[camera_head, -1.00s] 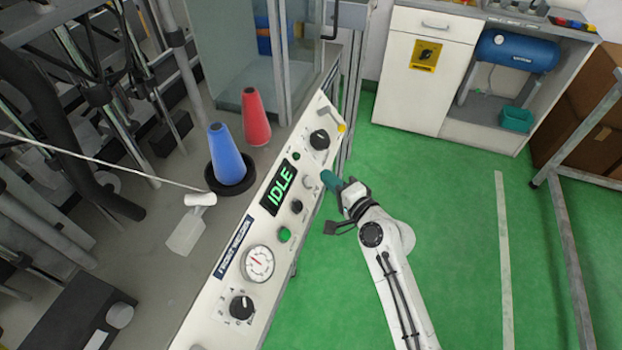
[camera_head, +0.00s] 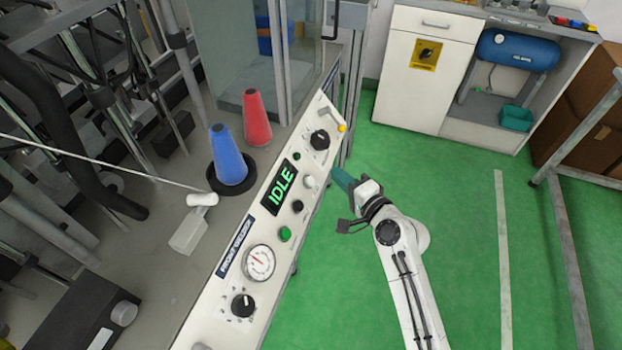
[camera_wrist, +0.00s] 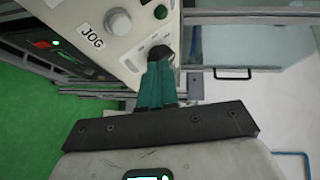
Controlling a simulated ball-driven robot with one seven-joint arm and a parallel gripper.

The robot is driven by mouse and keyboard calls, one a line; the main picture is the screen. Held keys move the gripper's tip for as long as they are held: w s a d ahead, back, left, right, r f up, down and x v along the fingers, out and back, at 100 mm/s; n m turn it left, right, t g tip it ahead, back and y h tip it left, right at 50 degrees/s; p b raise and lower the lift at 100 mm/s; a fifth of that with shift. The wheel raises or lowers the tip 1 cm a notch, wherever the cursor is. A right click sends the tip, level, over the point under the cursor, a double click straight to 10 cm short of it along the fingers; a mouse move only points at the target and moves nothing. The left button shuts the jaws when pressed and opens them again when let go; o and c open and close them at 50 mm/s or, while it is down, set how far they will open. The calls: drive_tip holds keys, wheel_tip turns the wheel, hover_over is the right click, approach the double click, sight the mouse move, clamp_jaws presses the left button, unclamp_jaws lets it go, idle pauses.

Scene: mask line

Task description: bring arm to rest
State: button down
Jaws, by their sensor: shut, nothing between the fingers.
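My gripper (camera_head: 343,180) has teal fingers and hangs in the air just right of the control panel's edge, over the green floor. Its fingers are shut with nothing between them. In the wrist view the gripper (camera_wrist: 158,62) points toward the panel, with the fingertips overlapping a dark knob. The control panel (camera_head: 230,300) is white, with knobs, a gauge, a green button and a display (camera_head: 281,187) reading IDLE. My white arm reaches up from the lower right in the head view.
A blue cone (camera_head: 227,155) and a red cone (camera_head: 256,118) stand on the machine bed behind the panel. A white cabinet (camera_head: 424,70) and a blue tank (camera_head: 518,48) are at the back. The green floor (camera_head: 455,200) right of the arm is clear.

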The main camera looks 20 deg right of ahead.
drive_tip(key=s+f+n+g, duration=0.4)
drive_tip(key=s, duration=0.4)
drive_tip(key=s+f+n+g, duration=0.3)
drive_tip(key=s+f+n, duration=0.1)
drive_tip(key=s, duration=0.3)
drive_tip(key=s+d+n+g+h, duration=0.2)
drive_tip(key=s+d+g, duration=0.1)
drive_tip(key=s, duration=0.8)
drive_tip(key=s+d+n+g+h, duration=0.2)
drive_tip(key=s+d+g+h, duration=0.1)
drive_tip(key=s, duration=0.7)
drive_tip(key=shift+s+d+n+g, duration=0.35)
drive_tip(key=shift+n+g, duration=0.05)
drive_tip(key=shift+g, duration=0.5)
drive_tip(key=shift+r, duration=0.1)
